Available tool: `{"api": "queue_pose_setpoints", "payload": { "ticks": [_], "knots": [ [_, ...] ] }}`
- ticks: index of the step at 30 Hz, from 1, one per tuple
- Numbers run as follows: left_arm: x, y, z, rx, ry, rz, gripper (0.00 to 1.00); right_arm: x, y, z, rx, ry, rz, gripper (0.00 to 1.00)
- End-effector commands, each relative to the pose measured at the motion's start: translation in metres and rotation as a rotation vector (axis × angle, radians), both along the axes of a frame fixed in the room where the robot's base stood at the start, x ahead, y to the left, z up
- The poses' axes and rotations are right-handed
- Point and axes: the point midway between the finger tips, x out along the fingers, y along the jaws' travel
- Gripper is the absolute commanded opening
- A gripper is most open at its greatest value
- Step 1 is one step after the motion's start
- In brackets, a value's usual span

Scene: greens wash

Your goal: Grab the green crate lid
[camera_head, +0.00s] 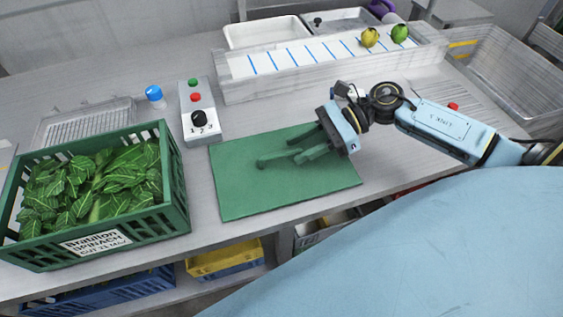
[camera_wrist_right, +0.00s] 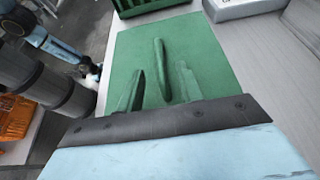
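The green crate lid (camera_head: 240,195) lies flat on the grey worktop, a plain green panel with a raised bar handle (camera_head: 272,159) near its middle. In the right wrist view the lid (camera_wrist_right: 205,45) fills the middle and its handle (camera_wrist_right: 159,62) points away from me. My right gripper (camera_head: 294,149) is over the lid's right part. It is open, with one finger on each side of the handle's line in the wrist view; whether the fingers touch the lid is unclear. My left gripper is not in view.
A green crate (camera_head: 125,232) of spinach leaves stands left of the lid. A control box (camera_head: 203,133) with buttons and a knob stands behind the lid. A long clear-walled trough (camera_head: 300,85) lies at the back. Yellow (camera_head: 222,262) and blue (camera_head: 105,292) bins sit below.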

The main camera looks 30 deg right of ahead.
Motion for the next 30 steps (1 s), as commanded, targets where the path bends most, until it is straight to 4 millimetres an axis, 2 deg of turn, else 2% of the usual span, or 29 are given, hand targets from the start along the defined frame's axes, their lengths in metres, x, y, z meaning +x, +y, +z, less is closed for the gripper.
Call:
{"api": "queue_pose_setpoints", "payload": {
  "ticks": [9,18,27,30],
  "knots": [
    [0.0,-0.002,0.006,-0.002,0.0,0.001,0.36,0.012,0.041,-0.01,0.003,0.0,0.0,0.36],
    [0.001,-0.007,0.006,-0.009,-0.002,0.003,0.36,0.013,0.046,-0.013,0.001,0.0,-0.001,0.36],
    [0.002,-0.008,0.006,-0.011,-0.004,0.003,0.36,0.013,0.046,-0.013,0.001,0.001,0.0,0.0],
    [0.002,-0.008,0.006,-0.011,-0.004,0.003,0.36,0.013,0.045,-0.013,0.001,0.001,0.0,0.0]
  ]
}}
